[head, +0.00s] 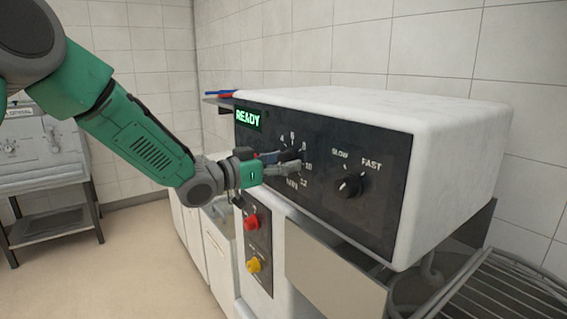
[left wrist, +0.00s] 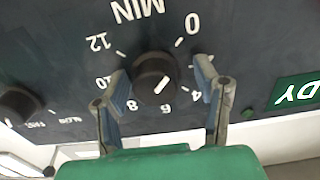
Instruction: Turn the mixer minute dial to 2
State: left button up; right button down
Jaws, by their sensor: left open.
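The mixer minute dial (left wrist: 155,78) is a round black knob on a dark panel, seen upside down in the left wrist view. Numbers ring it, with 0, 4, 6, 8, 10 and 12 readable; the 2 is hidden, probably behind a finger. A white mark shows on the knob, but I cannot tell its exact number. My left gripper (left wrist: 163,82) is open, with one finger on each side of the knob and gaps visible. My right gripper is not in view.
The white mixer housing (head: 430,120) carries a READY display (head: 249,119) and a SLOW–FAST knob (head: 350,184) right of the gripper. A red button (head: 252,222) and a yellow button (head: 254,265) are below. A wire rack (head: 510,290) is at lower right.

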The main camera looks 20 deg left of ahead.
pick_arm(q)
jog(key=shift+d+r, duration=0.1)
jog(key=shift+d, duration=0.15)
jog(key=c, duration=1)
jog(key=shift+m, duration=0.4)
jog(key=m+b, duration=0.2)
jog(key=m, duration=0.1)
jog(key=shift+m+b, duration=1.2)
jog(key=shift+m, duration=1.3)
jog(key=o, duration=1)
